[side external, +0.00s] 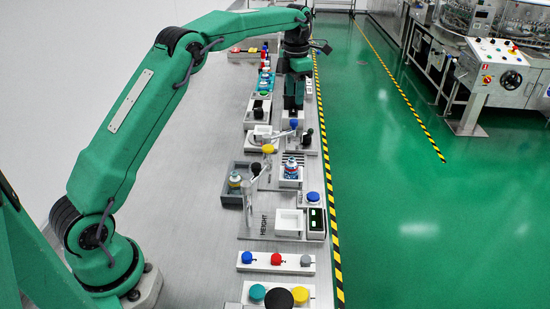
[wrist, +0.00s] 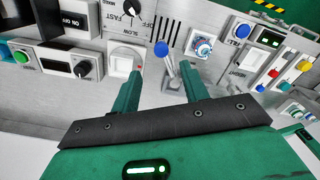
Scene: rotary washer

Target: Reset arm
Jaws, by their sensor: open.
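My gripper (side external: 293,105) hangs over the far half of the bench, pointing down, with the green arm arching over from the left. In the wrist view my gripper (wrist: 160,80) is open, its two green fingers apart with nothing held between them. A blue-capped bottle with a patterned label (side external: 291,168) stands in a white square holder nearer the camera than the gripper. It also shows in the wrist view (wrist: 202,43), beyond the right finger. A blue-knobbed lever (wrist: 161,48) shows beyond and between the fingers.
A FAST/SLOW dial (wrist: 130,12), a white square switch (wrist: 124,62) and a green button (wrist: 21,56) surround the gripper. A grey open box (side external: 232,190) and a strip of coloured buttons (side external: 276,261) lie nearer the camera. The bench's left strip (side external: 190,150) is bare.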

